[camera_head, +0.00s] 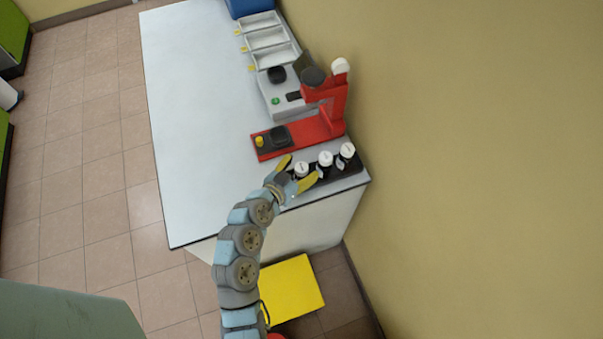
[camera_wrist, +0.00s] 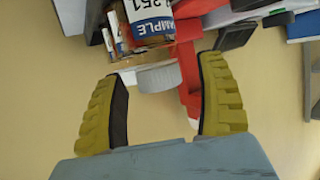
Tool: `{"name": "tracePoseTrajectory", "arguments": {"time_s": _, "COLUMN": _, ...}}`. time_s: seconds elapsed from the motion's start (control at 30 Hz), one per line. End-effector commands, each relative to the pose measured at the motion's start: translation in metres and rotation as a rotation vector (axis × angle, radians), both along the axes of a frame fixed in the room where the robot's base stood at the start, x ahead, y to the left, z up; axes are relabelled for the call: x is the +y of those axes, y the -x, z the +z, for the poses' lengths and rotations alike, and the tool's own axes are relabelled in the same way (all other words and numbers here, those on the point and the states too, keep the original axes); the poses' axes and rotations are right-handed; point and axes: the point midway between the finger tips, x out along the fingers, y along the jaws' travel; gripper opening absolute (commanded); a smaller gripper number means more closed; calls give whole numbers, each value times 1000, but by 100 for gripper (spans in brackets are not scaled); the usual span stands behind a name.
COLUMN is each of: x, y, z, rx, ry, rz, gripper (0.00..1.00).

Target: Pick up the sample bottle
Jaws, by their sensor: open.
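Three sample bottles with white caps stand in a row in a black rack (camera_head: 330,176) at the counter's near right corner: a left one (camera_head: 302,169), a middle one (camera_head: 325,158) and a right one (camera_head: 347,150). My gripper (camera_head: 301,165) is open, its yellow fingers on either side of the left bottle. In the wrist view, the open gripper (camera_wrist: 163,68) has a bottle's grey-white cap (camera_wrist: 159,77) between and just beyond the fingertips. The bottle's label (camera_wrist: 148,17) reads "SAMPLE". I see gaps between the cap and both fingers.
A red device (camera_head: 300,135) stands on the white counter (camera_head: 195,110) right behind the rack. A grey device (camera_head: 283,97) and several white trays (camera_head: 267,38) are farther back. The wall (camera_head: 450,150) is close on the right. The counter's left side is clear.

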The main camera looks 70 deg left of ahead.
Motion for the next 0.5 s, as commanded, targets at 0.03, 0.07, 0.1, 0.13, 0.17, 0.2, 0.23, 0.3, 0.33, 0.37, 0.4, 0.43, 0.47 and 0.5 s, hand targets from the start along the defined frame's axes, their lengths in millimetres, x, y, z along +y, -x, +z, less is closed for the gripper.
{"name": "tracePoseTrajectory", "arguments": {"time_s": 0.03, "x": 1, "y": -2, "z": -1, "rx": 1, "ry": 1, "rz": -1, "gripper": 72}}
{"name": "tracePoseTrajectory", "arguments": {"time_s": 0.07, "x": 2, "y": -3, "z": -1, "rx": 1, "ry": 1, "rz": -1, "gripper": 72}}
{"name": "tracePoseTrajectory", "arguments": {"time_s": 0.1, "x": 3, "y": -4, "z": -2, "rx": 1, "ry": 1, "rz": -1, "gripper": 72}}
{"name": "tracePoseTrajectory", "arguments": {"time_s": 0.13, "x": 3, "y": -4, "z": -2, "rx": 0, "ry": 0, "rz": -1, "gripper": 72}}
{"name": "tracePoseTrajectory", "arguments": {"time_s": 0.17, "x": 3, "y": -4, "z": -2, "rx": 0, "ry": 0, "rz": -1, "gripper": 72}}
{"name": "tracePoseTrajectory", "arguments": {"time_s": 0.2, "x": 3, "y": -4, "z": -2, "rx": 0, "ry": 0, "rz": 0, "gripper": 72}}
{"name": "tracePoseTrajectory", "arguments": {"time_s": 0.23, "x": 3, "y": -4, "z": -2, "rx": 0, "ry": 0, "rz": 0, "gripper": 72}}
{"name": "tracePoseTrajectory", "arguments": {"time_s": 0.3, "x": 3, "y": -4, "z": -2, "rx": 0, "ry": 0, "rz": 0, "gripper": 72}}
{"name": "tracePoseTrajectory", "arguments": {"time_s": 0.33, "x": 3, "y": -4, "z": -2, "rx": 1, "ry": -1, "rz": 0, "gripper": 72}}
{"name": "tracePoseTrajectory", "arguments": {"time_s": 0.37, "x": 3, "y": -4, "z": -2, "rx": 1, "ry": -1, "rz": 0, "gripper": 66}}
{"name": "tracePoseTrajectory", "arguments": {"time_s": 0.4, "x": 3, "y": -4, "z": -2, "rx": 1, "ry": -1, "rz": 0, "gripper": 55}}
{"name": "tracePoseTrajectory", "arguments": {"time_s": 0.43, "x": 3, "y": -4, "z": -2, "rx": 1, "ry": -1, "rz": 0, "gripper": 46}}
{"name": "tracePoseTrajectory", "arguments": {"time_s": 0.47, "x": 3, "y": -4, "z": -2, "rx": 1, "ry": -1, "rz": 0, "gripper": 37}}
{"name": "tracePoseTrajectory", "arguments": {"time_s": 0.5, "x": 3, "y": -4, "z": -2, "rx": 1, "ry": -1, "rz": 0, "gripper": 26}}
